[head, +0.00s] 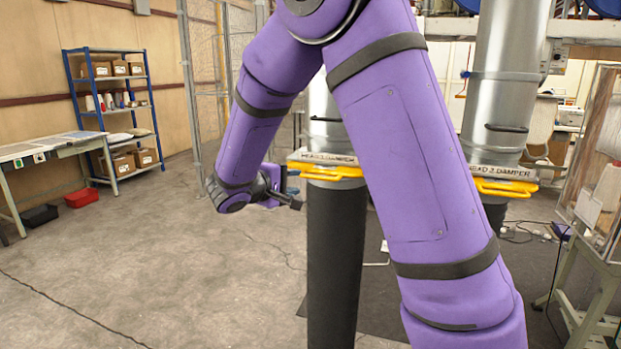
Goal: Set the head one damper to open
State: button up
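The head one damper is on the nearer silver duct, with a partly covered sign (322,159) reading "HEAD 1 DAMPER". Its yellow plate (330,172) sits just below the sign, above a dark hose (335,260). My purple arm crosses in front and hides the right part of this damper. My gripper (294,203) is low and left of the damper, beside the dark hose, pointing right. It looks empty. Its fingers are small and seen side-on, so their opening is unclear. Whether the damper is open or closed is not clear.
A second duct at the right carries the "HEAD 2 DAMPER" sign (504,172) and its yellow plate (505,188). A wire mesh fence (215,60) stands behind my arm. A blue shelf (110,100) and a table (50,148) stand left.

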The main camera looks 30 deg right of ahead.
aim_at(316, 178)
jog(key=x, duration=0.9)
jog(key=shift+d+f, duration=0.1)
jog(key=shift+d, duration=0.3)
grip_shut()
